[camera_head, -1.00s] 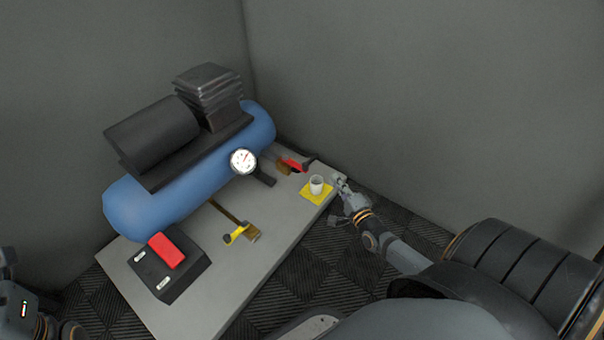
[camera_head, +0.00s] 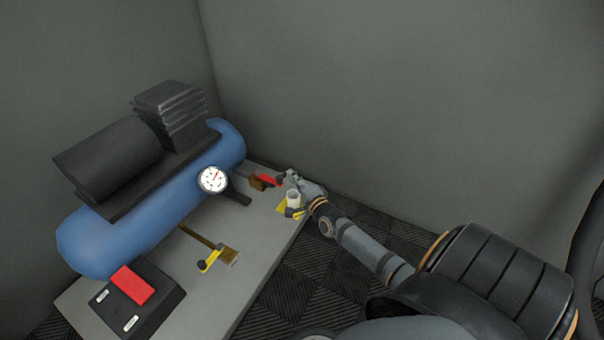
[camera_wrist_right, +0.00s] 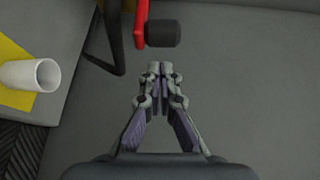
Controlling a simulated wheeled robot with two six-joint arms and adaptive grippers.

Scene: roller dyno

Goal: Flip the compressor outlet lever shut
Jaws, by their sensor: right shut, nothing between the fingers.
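The compressor (camera_head: 160,195) is a blue tank with a black motor on a grey slab. A red lever (camera_head: 267,180) sits on a brass valve (camera_head: 257,183) at the tank's far right end. In the right wrist view the red lever (camera_wrist_right: 139,22) ends in a black knob (camera_wrist_right: 163,33). My right gripper (camera_head: 288,178) is shut and empty beside that knob; in the wrist view its fingertips (camera_wrist_right: 160,66) lie just below the knob, with a small gap in the picture. A yellow lever (camera_head: 210,260) sits on another brass valve nearer the front. My left gripper is not in view.
A white cup (camera_head: 293,198) stands on a yellow pad (camera_head: 284,212) close beside my right gripper. A black box with a red switch (camera_head: 132,285) stands at the slab's front left. A dial gauge (camera_head: 212,180) is on the tank. Grey walls stand close behind.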

